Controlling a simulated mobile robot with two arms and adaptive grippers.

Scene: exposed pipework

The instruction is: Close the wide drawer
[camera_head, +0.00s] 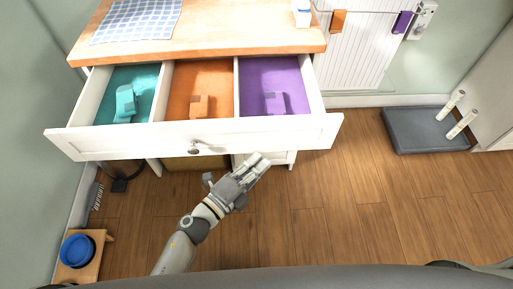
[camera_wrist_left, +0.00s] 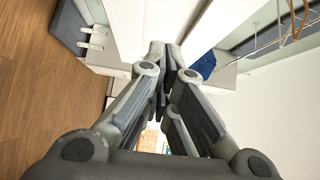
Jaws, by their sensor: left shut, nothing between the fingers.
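The wide drawer (camera_head: 110,142) is white and stands pulled out from under a wooden counter in the head view. It has three compartments, teal, orange and purple, each with a block of its own colour inside. A round knob (camera_head: 194,150) sits at the middle of its front panel. My left gripper (camera_head: 262,160) is shut and empty. In the head view it shows just below the drawer front, right of the knob; whether it touches the panel I cannot tell. In the left wrist view the closed fingers (camera_wrist_left: 167,55) point ahead toward white surfaces. My right gripper is not in view.
The wooden counter (camera_head: 230,30) carries a checked cloth (camera_head: 137,20). A small stool with a blue bowl (camera_head: 77,250) stands at the lower left. A dark grey platform (camera_head: 420,130) lies on the floor at right. The wooden floor in front of the drawer is clear.

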